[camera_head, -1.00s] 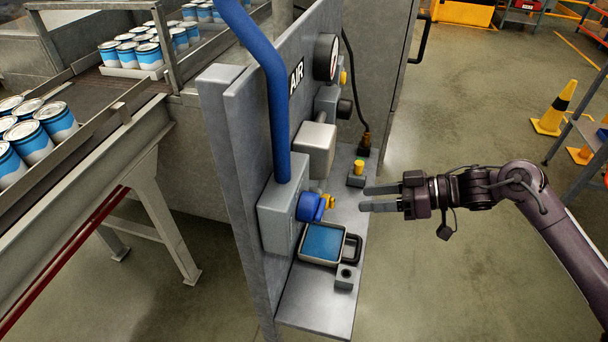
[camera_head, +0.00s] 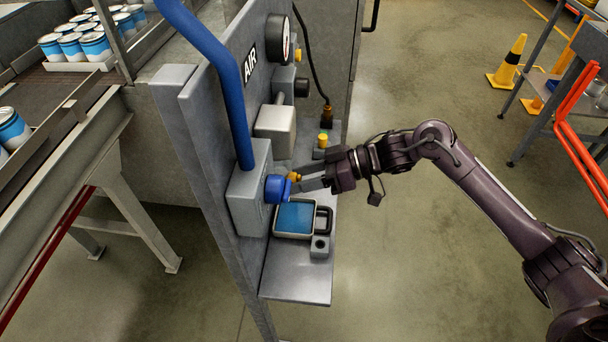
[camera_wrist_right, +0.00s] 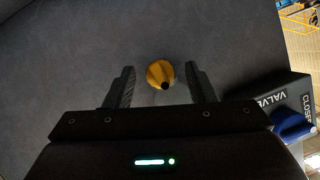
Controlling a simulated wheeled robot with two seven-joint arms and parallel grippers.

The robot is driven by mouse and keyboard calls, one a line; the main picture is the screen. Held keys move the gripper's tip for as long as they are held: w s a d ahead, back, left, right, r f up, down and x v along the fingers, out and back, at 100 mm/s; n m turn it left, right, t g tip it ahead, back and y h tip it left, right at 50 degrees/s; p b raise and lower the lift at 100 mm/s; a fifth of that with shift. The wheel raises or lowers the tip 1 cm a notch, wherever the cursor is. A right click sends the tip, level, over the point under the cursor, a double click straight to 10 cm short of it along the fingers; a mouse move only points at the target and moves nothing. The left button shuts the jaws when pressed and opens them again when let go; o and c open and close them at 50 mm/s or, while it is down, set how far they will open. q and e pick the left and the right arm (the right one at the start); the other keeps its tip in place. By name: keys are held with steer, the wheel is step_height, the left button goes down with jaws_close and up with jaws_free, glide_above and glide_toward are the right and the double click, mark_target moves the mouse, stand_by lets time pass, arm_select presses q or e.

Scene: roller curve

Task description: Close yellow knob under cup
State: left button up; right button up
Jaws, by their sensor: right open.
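A yellow knob (camera_head: 292,177) sticks out low on the panel, below a pale grey housing (camera_head: 275,128) that may be the cup; I cannot tell for sure. My right gripper (camera_head: 303,178) comes in from the right with its fingertips at the knob, partly hiding it. In the right wrist view the yellow knob (camera_wrist_right: 160,73) sits between the two spread fingers of the right gripper (camera_wrist_right: 161,76), with a gap on each side. A blue handle (camera_head: 277,188) is just left of the knob. My left gripper does not show.
A tray of blue liquid (camera_head: 295,216) lies on the shelf (camera_head: 290,284) below the gripper. Another yellow knob (camera_head: 323,139) stands farther back on the shelf. A thick blue pipe (camera_head: 222,75) runs down the panel.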

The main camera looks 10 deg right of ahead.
steer(key=c, duration=1)
steer(key=n+t+h+b, duration=0.1)
steer(key=n+t+b, duration=0.1)
steer(key=n, duration=0.1)
steer(key=shift+s+a+n, duration=0.1)
steer(key=shift+n, duration=0.3)
steer(key=o, duration=1)
